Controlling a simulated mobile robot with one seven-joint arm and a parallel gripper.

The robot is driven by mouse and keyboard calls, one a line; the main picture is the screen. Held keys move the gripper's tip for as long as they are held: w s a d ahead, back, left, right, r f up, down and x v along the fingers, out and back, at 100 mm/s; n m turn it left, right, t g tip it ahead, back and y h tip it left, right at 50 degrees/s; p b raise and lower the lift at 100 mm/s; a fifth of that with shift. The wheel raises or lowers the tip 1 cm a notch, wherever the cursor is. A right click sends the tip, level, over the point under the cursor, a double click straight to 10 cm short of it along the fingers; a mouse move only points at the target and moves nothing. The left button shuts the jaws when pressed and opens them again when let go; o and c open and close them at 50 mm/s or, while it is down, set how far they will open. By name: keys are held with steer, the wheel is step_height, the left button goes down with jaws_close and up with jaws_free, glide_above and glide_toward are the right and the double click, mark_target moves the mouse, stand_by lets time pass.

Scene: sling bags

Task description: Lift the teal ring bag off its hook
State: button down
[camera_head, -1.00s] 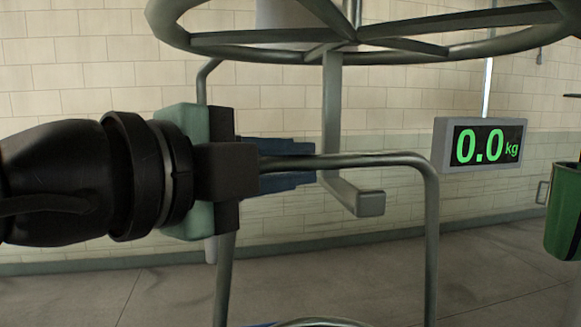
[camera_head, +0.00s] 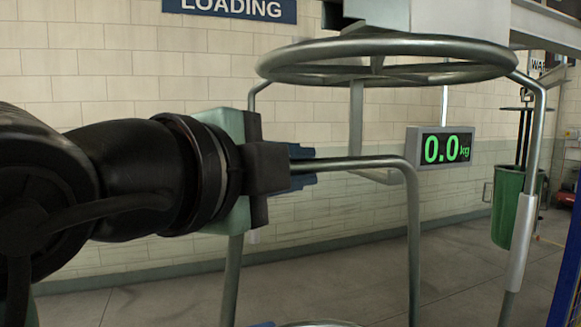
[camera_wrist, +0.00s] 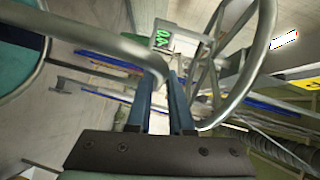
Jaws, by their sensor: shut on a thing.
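My gripper (camera_head: 303,166), with blue fingers, is shut on the grey metal handle bar (camera_head: 360,162) of the teal ring bag. The handle is an upside-down U, its legs running down to a rim (camera_head: 320,324) cut off at the bottom edge. In the wrist view my fingers (camera_wrist: 165,105) close at the bar (camera_wrist: 120,42), and teal material (camera_wrist: 15,62) shows inside a grey rim at left. A grey L-shaped hook (camera_head: 357,125) hangs from the overhead ring behind the handle. The handle appears in front of the hook; exact spacing cannot be told.
The overhead metal ring (camera_head: 390,74) is above and behind my gripper. A display (camera_head: 440,147) reads 0.0 kg. A green container (camera_head: 512,205) hangs at right, beside a grey post (camera_head: 530,180) and a blue edge (camera_head: 563,270). Behind is a tiled wall (camera_head: 120,110).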

step_height(320, 180, up, 4)
steer(key=p, duration=0.3)
stand_by(0.4)
